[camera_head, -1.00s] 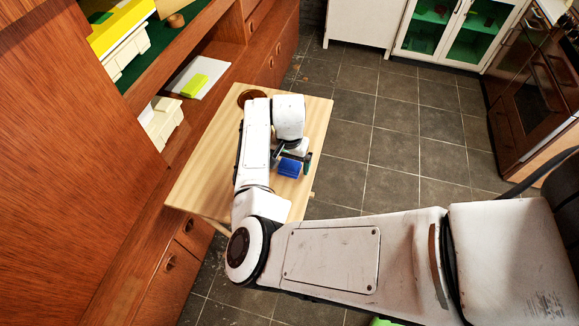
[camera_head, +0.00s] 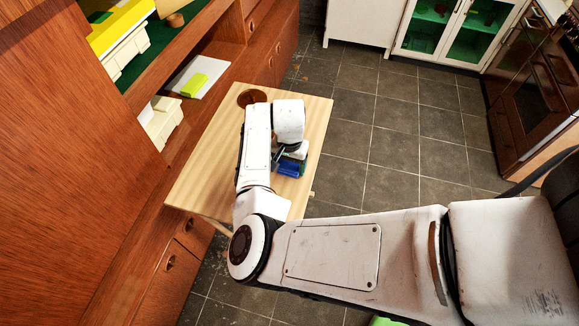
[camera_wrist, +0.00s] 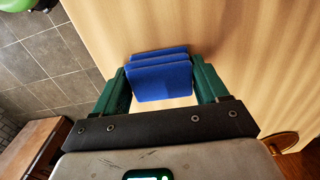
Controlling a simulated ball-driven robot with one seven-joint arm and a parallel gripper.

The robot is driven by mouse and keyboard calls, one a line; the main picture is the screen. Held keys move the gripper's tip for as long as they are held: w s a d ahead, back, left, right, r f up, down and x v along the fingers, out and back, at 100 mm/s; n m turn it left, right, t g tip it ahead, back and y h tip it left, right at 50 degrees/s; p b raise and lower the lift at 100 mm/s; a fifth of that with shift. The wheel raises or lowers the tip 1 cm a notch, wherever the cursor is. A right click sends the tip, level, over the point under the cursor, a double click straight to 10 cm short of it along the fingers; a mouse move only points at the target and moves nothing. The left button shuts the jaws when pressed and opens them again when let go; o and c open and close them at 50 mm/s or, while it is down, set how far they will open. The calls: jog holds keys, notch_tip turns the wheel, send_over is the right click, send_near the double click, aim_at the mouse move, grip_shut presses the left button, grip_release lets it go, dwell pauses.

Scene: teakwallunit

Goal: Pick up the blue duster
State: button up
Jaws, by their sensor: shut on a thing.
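The blue duster (camera_head: 290,169) is at the right edge of the light wooden table (camera_head: 210,165), partly hidden by my gripper in the head view. In the wrist view the duster (camera_wrist: 160,75) shows as a layered blue block between the two green fingers. My gripper (camera_wrist: 162,85) is shut on it, with one finger at each side. In the head view my gripper (camera_head: 291,160) points down over the table. I cannot tell whether the duster touches the tabletop.
A round brown dish (camera_head: 251,98) sits at the table's far end. A teak wall unit (camera_head: 75,150) stands along the left, with a yellow-green block (camera_head: 194,85) on its shelf. The tiled floor (camera_head: 400,150) to the right is clear. A white cabinet (camera_head: 460,30) stands at the back.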

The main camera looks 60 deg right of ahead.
jog(key=shift+r, duration=0.1)
jog(key=shift+r, duration=0.5)
jog(key=s+a+r+b, duration=0.1)
jog(key=s+a+r, duration=0.1)
jog(key=s+r, duration=1)
jog(key=shift+s+a, duration=0.2)
jog(key=shift+s, duration=0.75)
jog(key=o, duration=0.5)
jog(key=shift+c, duration=0.2)
jog(key=c, duration=0.4)
jog(key=shift+o, duration=0.2)
